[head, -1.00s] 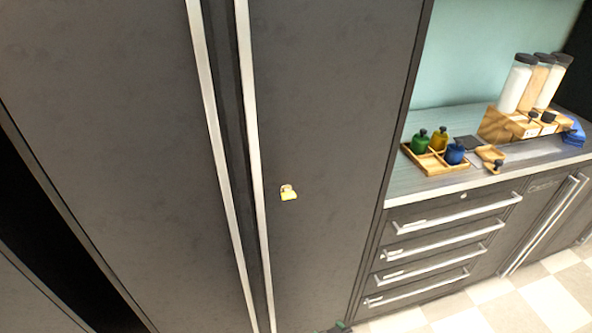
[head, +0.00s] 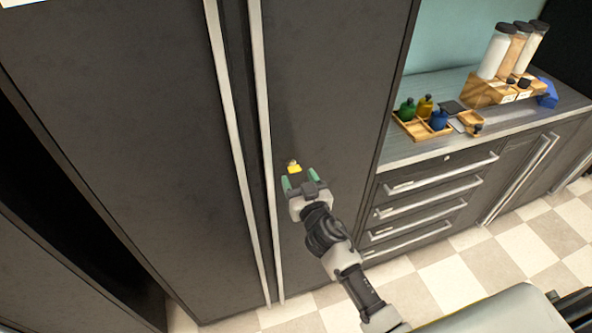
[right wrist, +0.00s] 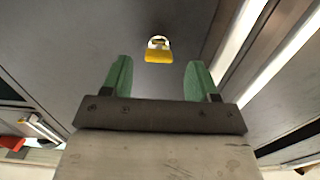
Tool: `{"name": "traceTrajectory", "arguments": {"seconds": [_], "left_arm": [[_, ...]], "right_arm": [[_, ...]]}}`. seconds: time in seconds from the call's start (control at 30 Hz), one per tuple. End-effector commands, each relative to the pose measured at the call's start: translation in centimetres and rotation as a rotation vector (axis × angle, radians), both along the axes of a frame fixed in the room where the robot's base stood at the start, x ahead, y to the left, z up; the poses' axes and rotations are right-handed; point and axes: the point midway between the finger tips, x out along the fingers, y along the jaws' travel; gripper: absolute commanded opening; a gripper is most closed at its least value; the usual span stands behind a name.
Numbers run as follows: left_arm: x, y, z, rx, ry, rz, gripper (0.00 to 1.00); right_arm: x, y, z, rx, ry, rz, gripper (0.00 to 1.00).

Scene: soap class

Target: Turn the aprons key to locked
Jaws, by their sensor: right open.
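A small key with a yellow tag (head: 294,168) sits on the right door of the tall dark cabinet (head: 330,80), to the right of that door's long handle. In the right wrist view the yellow tag (right wrist: 158,55) hangs below a pale round part, ahead of and between the fingertips. My right gripper (head: 299,183) has green fingertips and is open and empty, just below the key in the head view. In the right wrist view its fingers (right wrist: 158,80) are spread wide and apart from the key. My left gripper is not in view.
Two long vertical handles (head: 262,150) run down the cabinet doors, close to the left of my right gripper. At right, a counter (head: 410,150) over drawers holds a wooden tray (head: 425,132) with bottles and several tall jars (head: 510,52). Tiled floor lies below.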

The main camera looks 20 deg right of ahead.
Motion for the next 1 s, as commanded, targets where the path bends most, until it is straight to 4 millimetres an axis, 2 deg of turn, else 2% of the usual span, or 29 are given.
{"name": "traceTrajectory", "arguments": {"seconds": [0.1, 0.2, 0.53, 0.9, 1.0], "left_arm": [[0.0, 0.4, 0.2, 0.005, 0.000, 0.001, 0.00], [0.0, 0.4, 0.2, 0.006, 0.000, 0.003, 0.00], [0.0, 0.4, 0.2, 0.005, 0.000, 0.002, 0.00], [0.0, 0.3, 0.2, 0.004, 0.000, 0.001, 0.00], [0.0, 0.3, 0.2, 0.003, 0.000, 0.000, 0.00]], "right_arm": [[1.6, 0.0, 0.1, 0.000, -0.001, -0.001, 0.60], [2.3, 0.1, 0.0, 0.000, 0.000, 0.000, 0.60], [2.6, 0.1, -0.1, 0.000, 0.000, 0.000, 0.60], [2.5, 0.1, -0.1, -0.001, 0.001, 0.000, 0.03], [2.5, 0.1, -0.1, -0.001, 0.001, 0.000, 0.00]]}}
